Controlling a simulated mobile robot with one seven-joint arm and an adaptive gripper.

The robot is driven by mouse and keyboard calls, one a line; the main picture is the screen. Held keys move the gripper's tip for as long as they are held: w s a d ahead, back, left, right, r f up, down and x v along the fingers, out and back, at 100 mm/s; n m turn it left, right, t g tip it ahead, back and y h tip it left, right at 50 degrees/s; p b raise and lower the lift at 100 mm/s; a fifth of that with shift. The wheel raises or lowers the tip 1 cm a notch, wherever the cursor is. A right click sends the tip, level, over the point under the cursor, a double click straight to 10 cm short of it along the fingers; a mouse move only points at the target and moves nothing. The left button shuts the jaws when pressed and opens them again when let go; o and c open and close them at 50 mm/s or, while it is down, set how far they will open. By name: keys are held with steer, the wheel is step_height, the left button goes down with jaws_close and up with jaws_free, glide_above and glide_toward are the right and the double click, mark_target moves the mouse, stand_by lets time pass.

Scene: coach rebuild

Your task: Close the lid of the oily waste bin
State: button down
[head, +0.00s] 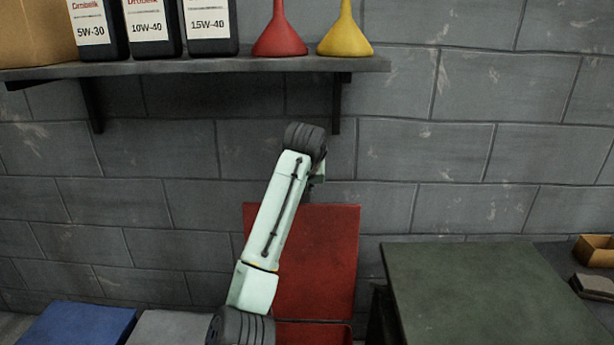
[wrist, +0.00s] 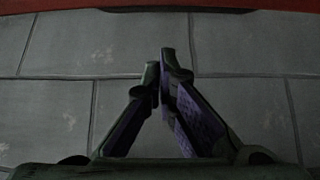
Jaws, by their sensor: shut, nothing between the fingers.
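The red lid (head: 325,250) of the oily waste bin stands raised, nearly upright, in front of the block wall. The red bin body (head: 315,334) shows only as a strip at the bottom edge of the head view. My arm crosses in front of the lid's left part. In the head view my gripper is mostly hidden behind my wrist, near the lid's top edge. In the wrist view my gripper (wrist: 160,62) is shut and empty, with grey wall beyond it. A red edge (wrist: 270,8), likely the lid's, runs along the top of that view, apart from the fingertips.
A shelf (head: 220,68) on the wall above holds oil bottles (head: 210,25), a red funnel (head: 280,30) and a yellow funnel (head: 345,30). A dark green bench top (head: 480,290) is to the right. A blue lid (head: 75,323) and a grey one (head: 172,327) are at lower left.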

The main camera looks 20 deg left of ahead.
steer(key=shift+s+d+f+p, duration=0.15)
steer(key=shift+s+f+p, duration=0.3)
steer(key=shift+s, duration=0.2)
steer(key=shift+s+d+f+p, duration=0.15)
steer(key=shift+s+f+p, duration=0.15)
steer(key=shift+s+f, duration=0.25)
steer(key=shift+s, duration=0.15)
